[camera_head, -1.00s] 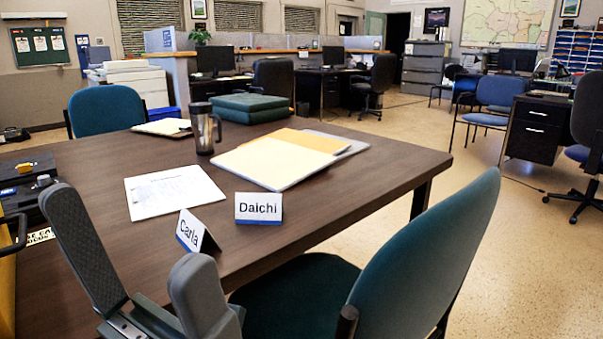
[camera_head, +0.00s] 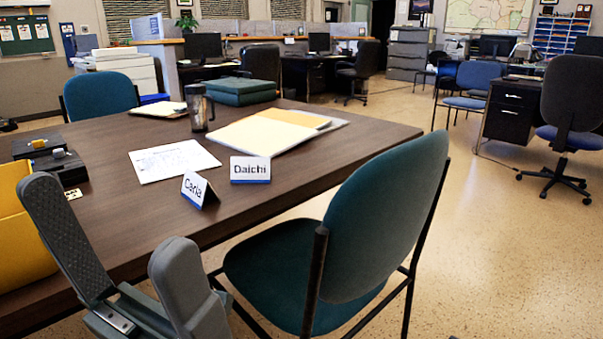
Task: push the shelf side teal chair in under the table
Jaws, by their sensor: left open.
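A teal chair (camera_head: 385,222) stands at the near long side of the brown table (camera_head: 290,185), with its backrest toward the right. Its seat shows outside the table's near edge; whether any of it reaches under the top I cannot tell. A second teal chair (camera_head: 101,95) stands at the table's far left side, its lower part hidden by the table. I cannot tell for sure which one is the shelf side chair. My left gripper (camera_head: 107,222) is open and empty at the lower left, in front of the table edge and left of the nearer chair. My right gripper is out of view.
Name cards (camera_head: 250,170), papers (camera_head: 173,160), a dark mug (camera_head: 197,107), folders and a yellow container (camera_head: 20,240) are on the table. An office chair (camera_head: 570,110) and a blue chair (camera_head: 467,85) stand at the right. The floor (camera_head: 480,260) right of the nearer chair is open.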

